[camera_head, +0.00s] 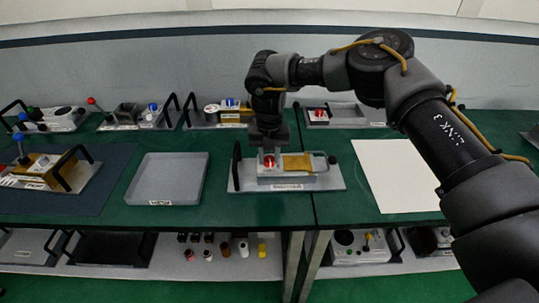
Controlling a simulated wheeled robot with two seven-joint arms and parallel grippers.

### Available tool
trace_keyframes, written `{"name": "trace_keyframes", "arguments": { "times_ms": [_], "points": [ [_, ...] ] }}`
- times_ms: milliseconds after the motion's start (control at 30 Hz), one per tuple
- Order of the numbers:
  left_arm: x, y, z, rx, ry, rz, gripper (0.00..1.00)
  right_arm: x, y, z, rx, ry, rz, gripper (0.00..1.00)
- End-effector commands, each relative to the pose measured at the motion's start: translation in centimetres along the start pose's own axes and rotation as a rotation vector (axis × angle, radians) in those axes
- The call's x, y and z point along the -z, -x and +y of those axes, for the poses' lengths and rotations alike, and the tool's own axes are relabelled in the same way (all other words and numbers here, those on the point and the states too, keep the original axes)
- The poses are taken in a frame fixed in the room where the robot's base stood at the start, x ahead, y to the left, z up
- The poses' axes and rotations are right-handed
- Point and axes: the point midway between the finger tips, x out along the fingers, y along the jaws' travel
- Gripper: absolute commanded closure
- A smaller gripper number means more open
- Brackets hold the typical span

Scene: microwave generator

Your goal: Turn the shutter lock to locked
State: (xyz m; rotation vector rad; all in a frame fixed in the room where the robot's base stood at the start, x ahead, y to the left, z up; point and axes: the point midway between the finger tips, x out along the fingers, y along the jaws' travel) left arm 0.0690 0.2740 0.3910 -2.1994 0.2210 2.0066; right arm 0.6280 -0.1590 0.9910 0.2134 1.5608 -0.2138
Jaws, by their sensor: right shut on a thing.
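The device with the shutter lock is a grey plate (300,185) on the green bench, with a black handle at its left end and a brass-coloured block (298,163) on it. A red and white part (269,160) sits at the left of the block, right below my right gripper. My right gripper (268,150) comes down from above and is shut on this part. Its fingertips are small here and partly hide what they hold, so I cannot tell which way the lock is turned. My left gripper is not in view.
An empty grey tray (167,180) lies left of the device, and a white sheet (398,177) lies to its right. Several other handled devices stand along the back. Another brass device (45,168) sits on a dark mat at the left. Small bottles stand on the lower shelf.

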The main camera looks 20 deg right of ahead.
Motion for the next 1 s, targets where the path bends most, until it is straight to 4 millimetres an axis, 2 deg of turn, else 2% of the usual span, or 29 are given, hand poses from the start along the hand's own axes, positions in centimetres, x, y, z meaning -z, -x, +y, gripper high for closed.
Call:
{"name": "trace_keyframes", "arguments": {
  "times_ms": [1000],
  "points": [
    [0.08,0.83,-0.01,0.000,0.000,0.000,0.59,-0.16,0.05,-0.21,-0.001,0.955,-0.002,0.93]
  ]
}}
